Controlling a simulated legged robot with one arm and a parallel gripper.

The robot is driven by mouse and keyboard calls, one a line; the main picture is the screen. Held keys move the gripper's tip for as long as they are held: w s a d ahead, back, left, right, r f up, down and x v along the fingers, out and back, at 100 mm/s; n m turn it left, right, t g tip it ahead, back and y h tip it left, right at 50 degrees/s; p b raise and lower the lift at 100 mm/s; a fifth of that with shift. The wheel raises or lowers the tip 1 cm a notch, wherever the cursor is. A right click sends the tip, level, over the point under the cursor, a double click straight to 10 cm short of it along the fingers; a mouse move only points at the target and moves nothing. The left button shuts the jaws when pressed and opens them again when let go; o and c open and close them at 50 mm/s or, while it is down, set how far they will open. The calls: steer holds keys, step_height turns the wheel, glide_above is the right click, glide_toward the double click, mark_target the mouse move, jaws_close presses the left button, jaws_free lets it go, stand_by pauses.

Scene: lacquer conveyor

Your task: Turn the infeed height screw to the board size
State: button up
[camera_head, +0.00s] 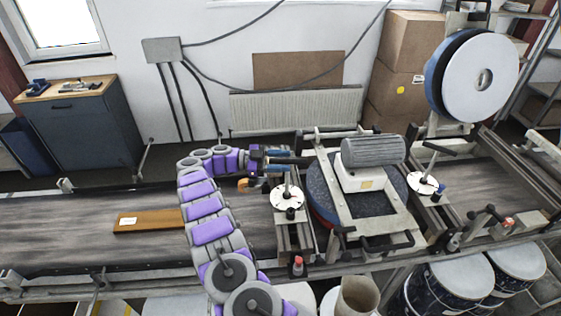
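A brown board (160,220) with a small white label lies flat on the dark belt to the left of my arm. A round white dial (280,203) with an upright post sits on the frame at the left side of the machine; I take it for the infeed height screw. A similar white dial (417,187) with a crank stands on the right side. My gripper (290,161) is just behind the left dial, pointing right. Its fingers are small and dark, so I cannot tell whether they are open or touch the screw's handle. The dial's markings are too small to read.
The machine's grey motor (373,151) and frame stand close to the right of my gripper. A large white disc (465,90) rises at the back right. A red-topped button (298,262) is at the front. The belt (60,225) is clear around the board.

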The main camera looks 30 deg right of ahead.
steer(key=shift+s, duration=0.1)
step_height(320, 180, up, 4)
steer(key=shift+f, duration=0.25)
steer(key=shift+a+r, duration=0.1)
steer(key=shift+a, duration=0.05)
steer(key=s+a+p, duration=0.3)
steer(key=s+p, duration=0.1)
steer(key=s, duration=0.3)
steer(key=s+a+r+p, duration=0.1)
steer(key=s+a+p, duration=0.2)
steer(key=s+p, duration=0.2)
steer(key=shift+s+a+r, duration=0.15)
steer(key=shift+s, duration=1.05)
